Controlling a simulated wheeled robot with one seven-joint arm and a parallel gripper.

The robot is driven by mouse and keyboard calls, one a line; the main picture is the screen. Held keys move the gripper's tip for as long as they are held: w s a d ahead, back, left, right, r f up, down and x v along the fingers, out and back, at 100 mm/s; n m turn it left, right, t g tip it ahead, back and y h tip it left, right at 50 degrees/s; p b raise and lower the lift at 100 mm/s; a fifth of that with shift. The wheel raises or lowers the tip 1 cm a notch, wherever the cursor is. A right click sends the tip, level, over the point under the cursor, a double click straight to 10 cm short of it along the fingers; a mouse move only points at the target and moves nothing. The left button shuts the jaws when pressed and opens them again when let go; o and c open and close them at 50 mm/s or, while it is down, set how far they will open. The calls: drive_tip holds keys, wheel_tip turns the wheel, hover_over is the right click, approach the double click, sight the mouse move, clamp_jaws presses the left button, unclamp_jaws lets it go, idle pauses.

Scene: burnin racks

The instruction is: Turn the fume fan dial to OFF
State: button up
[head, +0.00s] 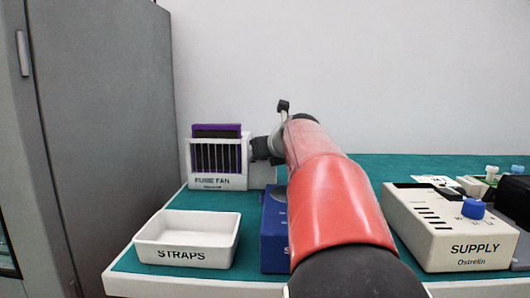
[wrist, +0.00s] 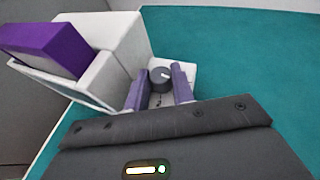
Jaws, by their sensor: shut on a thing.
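The fume fan (head: 217,183) is a white box with a dark slotted front and a purple top, at the back left of the bench in the head view. In the wrist view its white body (wrist: 118,38) and purple part (wrist: 48,45) show at the upper left. Its dial (wrist: 160,77) is a dark grey round knob with a light mark, on a white panel beside the box. My gripper (wrist: 159,88) is shut on the dial, one finger on each side. In the head view my arm hides the dial, and its setting cannot be read.
A white STRAPS tray (head: 187,257) stands at the front left. A blue box (head: 272,240) is partly hidden behind my arm. A white SUPPLY box (head: 450,238) with a blue knob (head: 473,209) stands at the right. A grey cabinet (head: 105,130) borders the left side.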

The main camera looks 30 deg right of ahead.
drive_tip(key=shift+d+n+y, duration=0.2)
drive_tip(key=shift+n+y, duration=0.7)
drive_tip(key=shift+y, duration=0.1)
drive_tip(key=n+y+p, duration=0.2)
drive_tip(key=shift+d+r+y, duration=0.15)
drive_tip(key=shift+y, duration=0.15)
drive_tip(key=shift+d+n+y+p, duration=0.1)
drive_tip(key=shift+n+y+p, duration=0.6)
drive_tip(key=shift+n+y, duration=0.5)
drive_tip(key=shift+f+g, duration=0.2)
drive_tip(key=shift+g, duration=0.1)
drive_tip(key=o, duration=0.7)
